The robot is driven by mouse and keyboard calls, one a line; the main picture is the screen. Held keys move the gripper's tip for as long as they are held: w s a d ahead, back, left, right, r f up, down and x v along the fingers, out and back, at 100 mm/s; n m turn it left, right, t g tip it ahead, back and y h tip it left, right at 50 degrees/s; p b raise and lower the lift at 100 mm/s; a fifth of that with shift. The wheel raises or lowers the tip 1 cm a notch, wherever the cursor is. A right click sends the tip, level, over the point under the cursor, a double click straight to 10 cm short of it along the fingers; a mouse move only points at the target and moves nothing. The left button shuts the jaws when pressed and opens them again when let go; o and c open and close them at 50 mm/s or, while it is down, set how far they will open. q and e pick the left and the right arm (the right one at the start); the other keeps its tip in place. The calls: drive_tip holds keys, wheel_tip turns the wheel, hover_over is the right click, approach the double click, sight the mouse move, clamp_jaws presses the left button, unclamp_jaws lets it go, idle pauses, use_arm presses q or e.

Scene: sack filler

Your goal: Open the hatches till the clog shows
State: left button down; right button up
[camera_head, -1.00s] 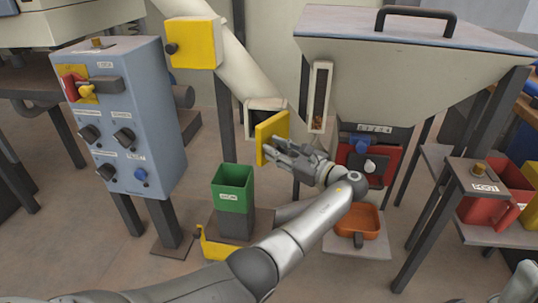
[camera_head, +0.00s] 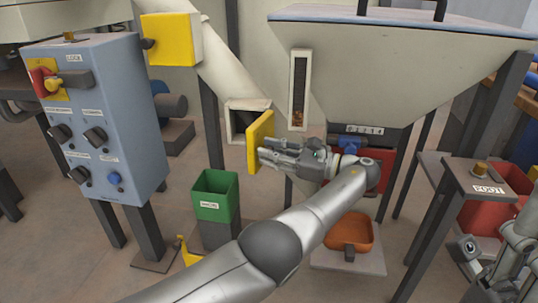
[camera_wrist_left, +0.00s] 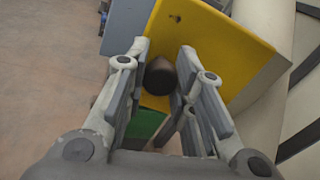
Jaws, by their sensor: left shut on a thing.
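The lower yellow hatch (camera_head: 260,142) on the slanted cream chute (camera_head: 205,55) stands swung open, seen nearly edge-on. The chute opening (camera_head: 239,118) beside it is dark inside; I cannot make out a clog there. My left gripper (camera_head: 268,158) is at the hatch's right side. In the left wrist view, its fingers (camera_wrist_left: 160,85) are around the dark knob (camera_wrist_left: 160,77) of the yellow hatch (camera_wrist_left: 210,40). The upper yellow hatch (camera_head: 172,40) lies flat on the chute, with its dark knob at left. My right gripper (camera_head: 490,258) shows partly at the right edge.
A blue-grey control cabinet (camera_head: 105,120) stands at left. A green bin (camera_head: 215,196) is below the open hatch. The large hopper (camera_head: 390,75), with a sight window (camera_head: 299,88), is behind my left arm. An orange tray (camera_head: 349,231) and a post table (camera_head: 485,182) are at right.

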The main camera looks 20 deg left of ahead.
idle(0.4)
use_arm(q)
drive_tip(key=c, duration=1.2)
unclamp_jaws()
